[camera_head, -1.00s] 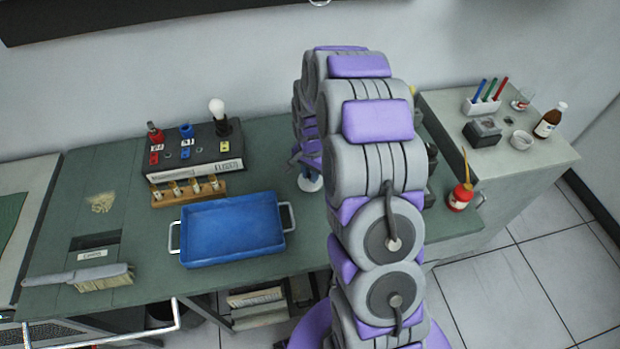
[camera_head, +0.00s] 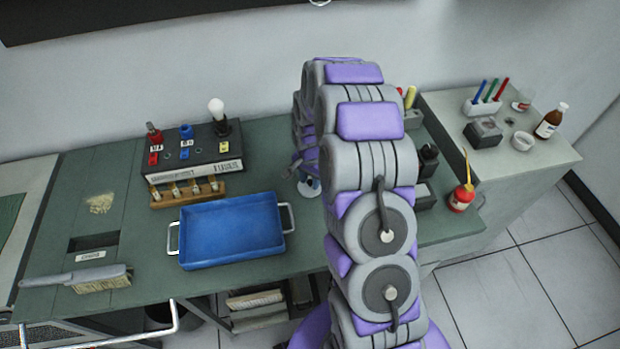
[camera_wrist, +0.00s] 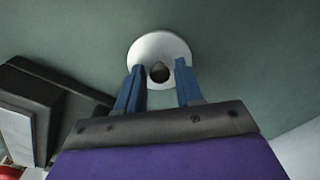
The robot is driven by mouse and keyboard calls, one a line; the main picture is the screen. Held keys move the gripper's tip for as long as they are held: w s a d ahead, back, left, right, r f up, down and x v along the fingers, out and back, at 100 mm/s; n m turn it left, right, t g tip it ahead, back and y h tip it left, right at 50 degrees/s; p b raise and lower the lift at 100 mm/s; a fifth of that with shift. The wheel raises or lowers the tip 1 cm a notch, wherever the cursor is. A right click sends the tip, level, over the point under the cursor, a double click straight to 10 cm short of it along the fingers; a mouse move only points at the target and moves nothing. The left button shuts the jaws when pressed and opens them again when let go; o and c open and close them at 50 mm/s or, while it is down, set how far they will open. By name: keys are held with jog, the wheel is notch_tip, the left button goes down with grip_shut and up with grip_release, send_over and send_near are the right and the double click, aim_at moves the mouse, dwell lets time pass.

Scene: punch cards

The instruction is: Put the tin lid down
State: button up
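In the head view only a white part of the lid (camera_head: 309,190) shows, low beside my arm and right of the blue tray. My gripper (camera_wrist: 159,70) has its two blue fingers apart, one on each side of the knob, with a visible gap to it. The fingertips overlap the disc's near edge in the picture. My arm hides much of this spot in the head view.
The blue tray (camera_head: 232,232) stands left of the lid. Behind it are a wooden rack (camera_head: 187,191) and a dark box with coloured fittings (camera_head: 195,158). Dark blocks (camera_wrist: 50,105) lie left of my gripper in the wrist view. A red oil can (camera_head: 461,197) stands at right.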

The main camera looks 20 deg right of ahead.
aim_at(310, 181)
jog(key=shift+o, duration=0.8)
jog(key=shift+r, duration=0.1)
notch_tip(310, 181, up, 12)
jog(key=p, duration=0.2)
jog(key=s+a+r+n, duration=0.2)
jog(key=s+a+r, duration=0.2)
jog(key=s+r, duration=0.2)
jog(key=s+a+r+n, duration=0.2)
jog(key=s+r+n, duration=0.1)
jog(key=s, duration=0.7)
jog(key=s+a+r+n+g, duration=0.1)
jog(key=s+a+r+n, duration=0.1)
jog(key=s, duration=0.8)
jog(key=s+a+r+n+g, duration=0.1)
jog(key=s+a+r+n, duration=0.2)
jog(key=s, duration=0.7)
jog(key=shift+r+n, duration=0.35)
jog(key=shift+n, duration=0.35)
jog(key=shift+d+f, duration=0.1)
